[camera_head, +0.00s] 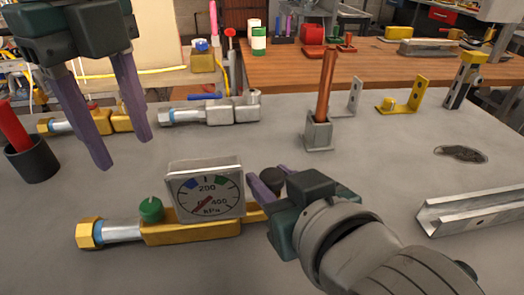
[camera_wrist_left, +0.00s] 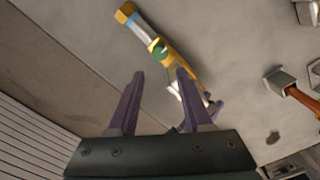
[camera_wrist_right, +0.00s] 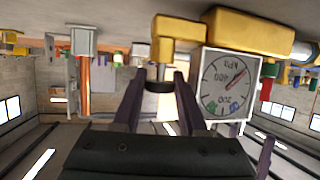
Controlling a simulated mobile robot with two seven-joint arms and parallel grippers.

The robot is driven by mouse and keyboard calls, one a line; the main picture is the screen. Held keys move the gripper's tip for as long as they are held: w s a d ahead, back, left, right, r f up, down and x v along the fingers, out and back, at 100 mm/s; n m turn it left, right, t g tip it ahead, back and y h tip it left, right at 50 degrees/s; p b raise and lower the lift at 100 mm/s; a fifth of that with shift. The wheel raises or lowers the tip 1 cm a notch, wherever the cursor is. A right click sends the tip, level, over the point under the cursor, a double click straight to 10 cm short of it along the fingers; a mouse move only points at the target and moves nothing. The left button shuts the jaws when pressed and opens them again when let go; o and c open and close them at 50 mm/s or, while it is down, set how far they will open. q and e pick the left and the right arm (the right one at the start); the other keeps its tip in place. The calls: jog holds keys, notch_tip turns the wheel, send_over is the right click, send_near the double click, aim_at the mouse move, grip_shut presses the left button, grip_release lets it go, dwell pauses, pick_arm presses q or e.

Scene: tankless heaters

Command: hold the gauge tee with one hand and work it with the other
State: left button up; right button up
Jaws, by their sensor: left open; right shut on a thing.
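The gauge tee (camera_head: 190,231) lies on the grey bench: a brass body with a hex nut, a silver sleeve, a green knob (camera_head: 151,209) and a square-faced kPa gauge (camera_head: 206,192). Its needle points to the lower left of the dial. My right gripper (camera_head: 266,183) is shut on the tee's black-tipped right end (camera_wrist_right: 160,86); one finger partly hides the contact in the head view. My left gripper (camera_head: 126,154) is open and empty, above and behind the tee's left half. The left wrist view also shows the tee (camera_wrist_left: 160,42) beyond the open fingers.
A dark cup (camera_head: 32,158) with a red handle stands at left. A copper pipe (camera_head: 326,85) stands in a grey block. A metal channel (camera_head: 475,208) lies at right. The bench between them is mostly clear.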

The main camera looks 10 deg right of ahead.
aim_at(150, 205)
dwell(1.2)
pick_arm(q)
jog(key=shift+o, duration=1.4)
notch_tip(150, 205, down, 10)
jog(key=n, duration=0.5)
jog(key=shift+f+n, duration=0.1)
jog(key=shift+n, duration=0.2)
jog(key=shift+c, duration=0.4)
grip_shut()
